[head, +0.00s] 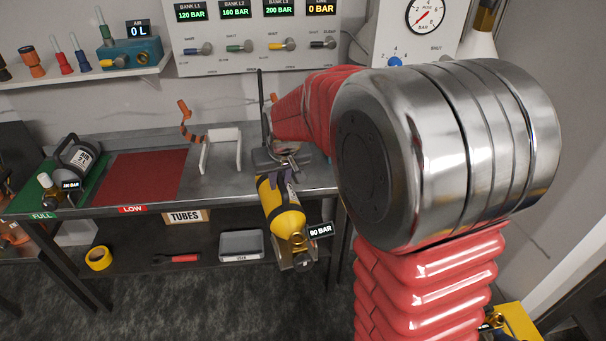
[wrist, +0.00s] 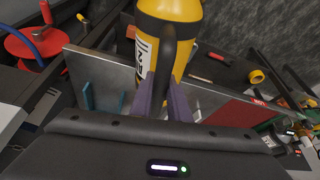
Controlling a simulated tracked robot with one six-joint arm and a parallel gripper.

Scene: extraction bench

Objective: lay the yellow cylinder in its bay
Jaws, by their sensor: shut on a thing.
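The yellow cylinder (head: 288,222) hangs in front of the bench's front edge in the head view, tilted, with its valve end low and toward me. A tag beside it appears to read 90 BAR. My gripper (head: 276,179) is shut on the black handle on its side. In the wrist view the purple fingers (wrist: 163,95) close around that handle, with the yellow body (wrist: 188,38) beyond. A red bay (head: 140,180) marked LOW lies empty on the bench. A green bay (head: 40,196) marked FULL is left of it.
A white bracket (head: 222,150) and an orange-handled part (head: 186,122) are right of the red bay. A lower shelf holds yellow tape (head: 98,259) and a grey tray (head: 241,246).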

